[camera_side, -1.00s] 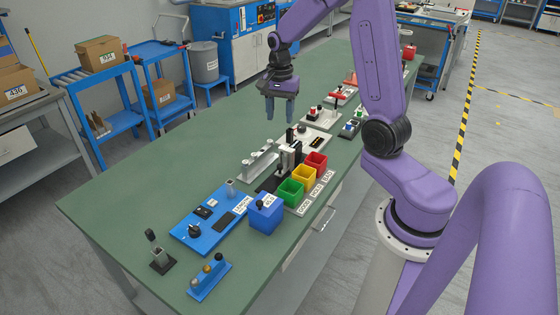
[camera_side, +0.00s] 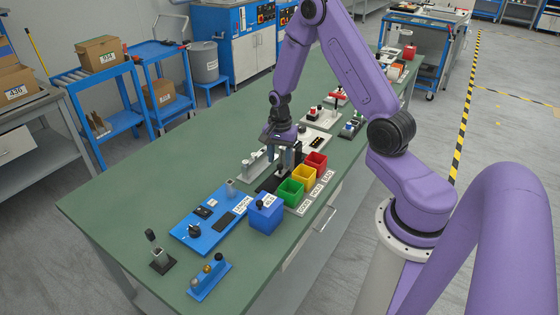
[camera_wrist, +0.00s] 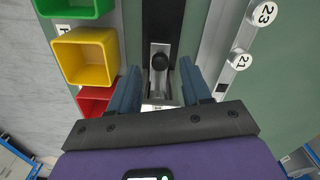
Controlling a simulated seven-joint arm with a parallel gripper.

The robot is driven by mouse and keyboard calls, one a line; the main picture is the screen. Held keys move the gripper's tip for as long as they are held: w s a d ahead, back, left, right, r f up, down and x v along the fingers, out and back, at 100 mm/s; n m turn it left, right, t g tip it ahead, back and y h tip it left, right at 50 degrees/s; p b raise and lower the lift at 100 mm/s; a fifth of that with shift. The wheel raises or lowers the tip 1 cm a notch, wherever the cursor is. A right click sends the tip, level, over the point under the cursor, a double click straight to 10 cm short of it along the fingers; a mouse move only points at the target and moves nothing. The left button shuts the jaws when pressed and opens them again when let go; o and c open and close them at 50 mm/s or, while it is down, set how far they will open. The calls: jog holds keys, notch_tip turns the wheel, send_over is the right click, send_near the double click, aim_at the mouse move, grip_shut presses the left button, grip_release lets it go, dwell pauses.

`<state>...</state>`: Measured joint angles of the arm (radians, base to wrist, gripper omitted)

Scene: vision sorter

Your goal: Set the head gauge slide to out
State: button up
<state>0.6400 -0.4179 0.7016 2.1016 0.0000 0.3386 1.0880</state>
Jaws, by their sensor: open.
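In the wrist view a black round knob (camera_wrist: 159,62) stands on a light grey slide piece (camera_wrist: 160,90) in a dark track (camera_wrist: 162,18); this looks like the head gauge slide. My gripper (camera_wrist: 160,82) is open, with one blue-grey finger on each side of the slide piece and knob. I cannot tell whether the fingers touch it. In the side view my gripper (camera_side: 285,162) points down over the dark fixture (camera_side: 268,184), and it hides most of the slide there. The slide's setting cannot be read.
A green bin (camera_side: 291,192), a yellow bin (camera_side: 304,177) and a red bin (camera_side: 316,162) stand close beside the fixture. On the other side is a light rail (camera_wrist: 224,45) with numbered discs. A blue panel (camera_side: 203,229) and a blue box (camera_side: 266,217) are nearer the camera.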

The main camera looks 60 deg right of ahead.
jog(key=shift+f, duration=1)
grip_shut()
jog(key=a, duration=0.9)
jog(key=shift+a, duration=0.2)
grip_release()
jog(key=shift+a, duration=0.15)
jog(key=shift+r, duration=0.15)
